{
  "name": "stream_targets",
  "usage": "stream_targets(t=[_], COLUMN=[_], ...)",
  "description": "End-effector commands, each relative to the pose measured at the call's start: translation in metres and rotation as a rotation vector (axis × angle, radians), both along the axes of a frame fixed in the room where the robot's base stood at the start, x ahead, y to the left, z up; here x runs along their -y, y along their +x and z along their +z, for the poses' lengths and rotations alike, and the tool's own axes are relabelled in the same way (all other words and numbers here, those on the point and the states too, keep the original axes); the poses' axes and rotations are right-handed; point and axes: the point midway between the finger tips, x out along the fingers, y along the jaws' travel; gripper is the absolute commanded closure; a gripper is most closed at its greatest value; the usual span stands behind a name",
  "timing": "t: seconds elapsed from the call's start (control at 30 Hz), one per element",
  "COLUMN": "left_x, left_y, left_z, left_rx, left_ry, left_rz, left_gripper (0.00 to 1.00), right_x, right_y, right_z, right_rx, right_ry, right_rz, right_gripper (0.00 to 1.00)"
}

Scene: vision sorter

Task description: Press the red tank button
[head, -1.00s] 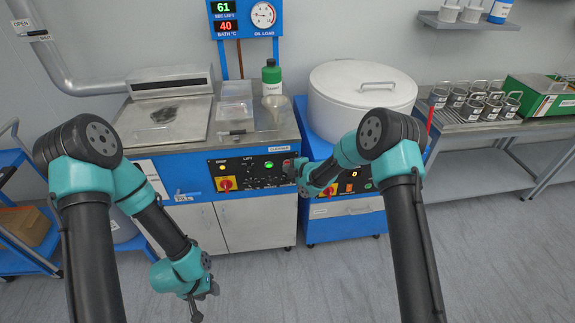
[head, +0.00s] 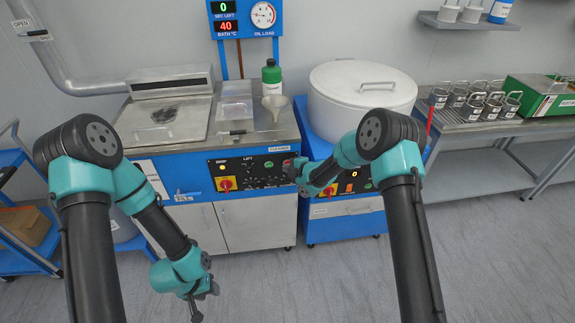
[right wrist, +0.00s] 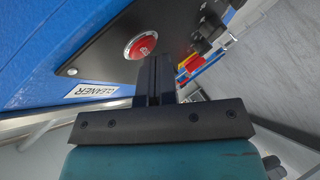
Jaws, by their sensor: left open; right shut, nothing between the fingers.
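The red tank button (right wrist: 141,44) sits in a silver ring on the black panel beside the CLEANER label (right wrist: 92,90) in the right wrist view. In the head view it is at the right end of the panel (head: 235,168), partly hidden by my right gripper (head: 290,168). My right gripper is shut and empty. In the right wrist view its fingertips (right wrist: 155,60) are right by the button; I cannot tell whether they touch it. My left gripper (head: 197,309) hangs open and empty, low over the floor, away from the panel.
The display (head: 223,7) reads 0 SEC LEFT and 40 BATH °C. A green bottle (head: 271,76) and a funnel (head: 275,105) stand on the cleaner's top. A large white drum (head: 363,100) stands to the right. The floor in front is clear.

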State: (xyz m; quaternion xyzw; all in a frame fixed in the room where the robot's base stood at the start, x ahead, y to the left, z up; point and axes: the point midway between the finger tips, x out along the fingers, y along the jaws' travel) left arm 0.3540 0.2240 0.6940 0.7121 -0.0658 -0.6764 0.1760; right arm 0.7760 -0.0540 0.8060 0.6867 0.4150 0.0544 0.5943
Motion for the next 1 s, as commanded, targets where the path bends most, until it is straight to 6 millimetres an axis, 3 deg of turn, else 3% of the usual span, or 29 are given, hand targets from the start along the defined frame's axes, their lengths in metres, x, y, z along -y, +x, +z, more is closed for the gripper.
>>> stream_targets(t=[0.3,0.67,1.0], left_x=[0.0,0.0,0.0], left_y=[0.0,0.0,0.0], left_z=[0.0,0.0,0.0], left_rx=[0.0,0.0,0.0], left_ry=[0.0,0.0,0.0], left_rz=[0.0,0.0,0.0], left_gripper=[0.57,0.57,0.57], right_x=[0.001,0.001,0.003], right_y=[-0.013,-0.014,-0.036], right_z=[0.0,0.0,0.0], right_rx=[0.0,0.0,0.0], right_ry=[0.0,0.0,0.001], right_rz=[0.0,0.0,0.001], right_gripper=[1.0,1.0,1.0])
